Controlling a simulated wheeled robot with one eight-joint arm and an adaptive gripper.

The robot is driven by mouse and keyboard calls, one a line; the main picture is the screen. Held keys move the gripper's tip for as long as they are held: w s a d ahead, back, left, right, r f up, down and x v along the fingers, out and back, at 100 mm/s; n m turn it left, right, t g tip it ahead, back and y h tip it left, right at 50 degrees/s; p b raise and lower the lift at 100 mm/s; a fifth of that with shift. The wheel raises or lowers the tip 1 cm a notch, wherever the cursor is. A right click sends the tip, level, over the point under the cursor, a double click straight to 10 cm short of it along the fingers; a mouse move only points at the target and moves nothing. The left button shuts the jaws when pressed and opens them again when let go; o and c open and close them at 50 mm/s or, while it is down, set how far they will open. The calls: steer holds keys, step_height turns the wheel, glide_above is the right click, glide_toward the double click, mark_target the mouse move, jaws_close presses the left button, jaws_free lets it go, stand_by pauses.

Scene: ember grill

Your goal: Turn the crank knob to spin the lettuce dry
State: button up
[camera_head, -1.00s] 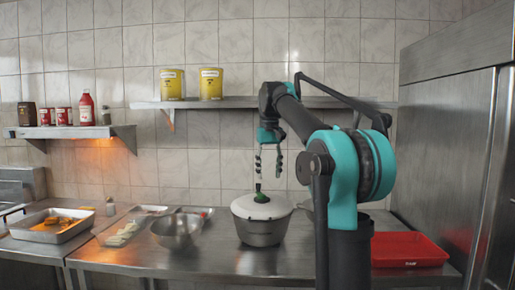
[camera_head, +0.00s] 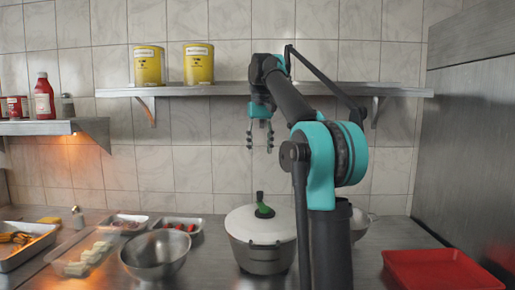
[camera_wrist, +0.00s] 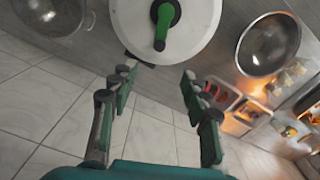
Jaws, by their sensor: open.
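The salad spinner (camera_head: 262,238) is a grey pot with a white lid and stands on the steel counter. A green crank with a dark upright knob (camera_head: 260,197) sits on the lid. In the wrist view the crank (camera_wrist: 165,22) shows from above, with the knob (camera_wrist: 159,45) at its lower end. My gripper (camera_head: 260,150) hangs above the spinner, fingers pointing down, clear of the knob. In the wrist view my gripper (camera_wrist: 157,75) is open and empty, its fingers spread on either side below the lid. The lettuce is not visible.
A metal bowl (camera_head: 156,254) stands left of the spinner, with food trays (camera_head: 75,264) beyond it. A red tray (camera_head: 440,270) lies at the right. A wall shelf (camera_head: 215,90) with two yellow cans (camera_head: 198,63) is behind my arm.

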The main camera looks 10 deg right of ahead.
mark_target(260, 192)
step_height(260, 192, down, 17)
steer(key=shift+w+f, duration=0.1)
steer(key=shift+f, duration=0.1)
stand_by(0.5)
jaws_close()
stand_by(0.3)
